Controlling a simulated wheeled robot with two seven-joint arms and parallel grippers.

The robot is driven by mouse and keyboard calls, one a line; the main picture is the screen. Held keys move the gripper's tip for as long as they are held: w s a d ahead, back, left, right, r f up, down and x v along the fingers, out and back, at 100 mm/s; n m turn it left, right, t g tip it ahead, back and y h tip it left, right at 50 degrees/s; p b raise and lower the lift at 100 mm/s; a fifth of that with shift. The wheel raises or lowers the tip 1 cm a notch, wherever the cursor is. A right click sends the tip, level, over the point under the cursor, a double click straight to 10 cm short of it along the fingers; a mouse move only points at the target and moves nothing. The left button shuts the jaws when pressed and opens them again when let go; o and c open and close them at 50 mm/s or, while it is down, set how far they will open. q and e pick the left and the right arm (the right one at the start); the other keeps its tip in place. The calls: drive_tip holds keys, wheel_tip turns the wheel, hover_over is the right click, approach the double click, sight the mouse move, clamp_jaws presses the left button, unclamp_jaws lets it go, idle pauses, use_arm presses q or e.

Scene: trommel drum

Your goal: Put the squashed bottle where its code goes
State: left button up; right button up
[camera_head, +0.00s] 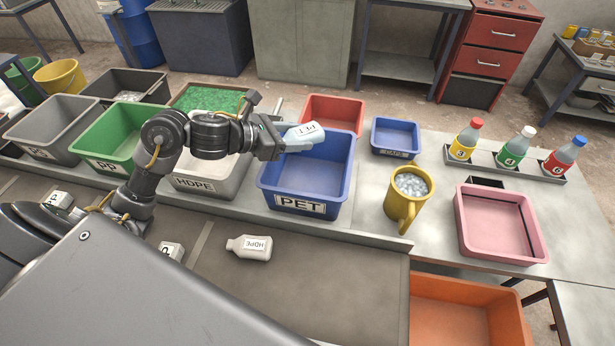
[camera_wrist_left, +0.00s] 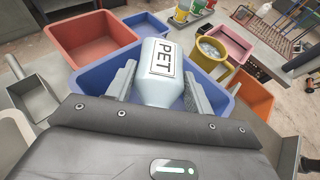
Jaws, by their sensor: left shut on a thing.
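My left gripper (camera_head: 282,140) is shut on a pale squashed bottle (camera_head: 303,134), held over the back left part of the blue PET bin (camera_head: 310,186). In the left wrist view the bottle (camera_wrist_left: 157,75) sits between both fingers (camera_wrist_left: 158,88) and its label reads PET. The blue bin (camera_wrist_left: 105,72) lies beneath it there. The bin's front label reads PET in the head view. The part of the bin below the gripper is partly hidden by the bottle. My right gripper does not show.
A grey HDPE bin (camera_head: 215,188) stands left of the blue bin, and a yellow mug (camera_head: 402,203) stands to its right. A red bin (camera_head: 335,106) is behind. A white HDPE bottle (camera_head: 249,246) lies on the dark belt (camera_head: 300,290) in front. A pink tray (camera_head: 500,246) is farther right.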

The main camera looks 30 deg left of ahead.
use_arm(q)
drive_tip(key=shift+f, duration=0.1)
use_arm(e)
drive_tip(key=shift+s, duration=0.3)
use_arm(q)
drive_tip(key=o, duration=1)
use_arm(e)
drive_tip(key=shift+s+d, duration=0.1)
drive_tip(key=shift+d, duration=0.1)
use_arm(q)
drive_tip(key=shift+o, duration=0.2)
drive_tip(key=b+v, duration=0.3)
drive_tip(key=v, duration=0.8)
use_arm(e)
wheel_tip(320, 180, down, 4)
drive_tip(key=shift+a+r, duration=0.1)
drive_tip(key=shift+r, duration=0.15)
use_arm(q)
drive_tip(key=shift+w, duration=0.1)
